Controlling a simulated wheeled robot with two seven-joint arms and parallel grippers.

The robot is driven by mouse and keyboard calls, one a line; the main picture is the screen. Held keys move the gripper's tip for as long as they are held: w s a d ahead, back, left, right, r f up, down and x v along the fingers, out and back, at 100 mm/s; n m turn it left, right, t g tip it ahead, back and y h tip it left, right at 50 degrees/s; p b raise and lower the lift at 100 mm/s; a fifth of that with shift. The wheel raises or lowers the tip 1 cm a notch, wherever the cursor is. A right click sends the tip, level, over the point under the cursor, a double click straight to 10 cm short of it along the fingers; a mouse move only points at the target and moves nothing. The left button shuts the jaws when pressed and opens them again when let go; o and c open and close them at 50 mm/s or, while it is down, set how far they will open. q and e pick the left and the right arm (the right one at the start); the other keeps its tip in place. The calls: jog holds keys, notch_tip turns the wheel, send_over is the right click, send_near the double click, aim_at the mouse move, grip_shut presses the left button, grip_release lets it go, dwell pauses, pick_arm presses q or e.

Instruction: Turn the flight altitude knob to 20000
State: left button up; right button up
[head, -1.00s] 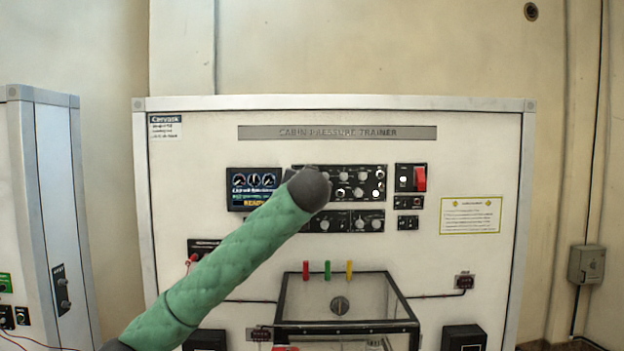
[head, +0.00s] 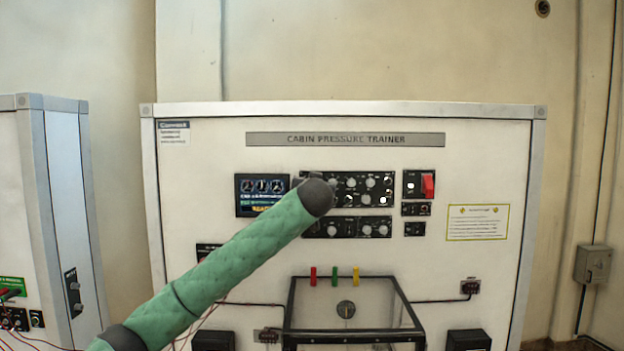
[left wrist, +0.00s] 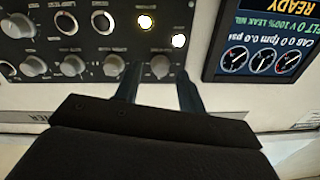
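The knob panel (head: 348,190) of the cabin pressure trainer has rows of grey knobs and lit indicators. In the left wrist view, seen upside down, one grey knob (left wrist: 160,66) lies between the tips of my left gripper (left wrist: 159,78). The fingers are apart; whether they touch the knob is unclear. Knob labels are too blurred to read, so I cannot tell which is the flight altitude knob. In the head view my green-sleeved left arm hides the gripper and the panel's left end. The display (left wrist: 262,45) reads READY, with zero values. My right gripper is out of view.
A red switch (head: 427,184) is right of the knob panel. A clear chamber (head: 345,310) with a dark frame juts out below, with red, green and yellow pieces above it. Another cabinet (head: 45,220) stands at the left.

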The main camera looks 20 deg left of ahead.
pick_arm(q)
jog(key=shift+w+a, duration=0.15)
jog(key=shift+w, duration=0.25)
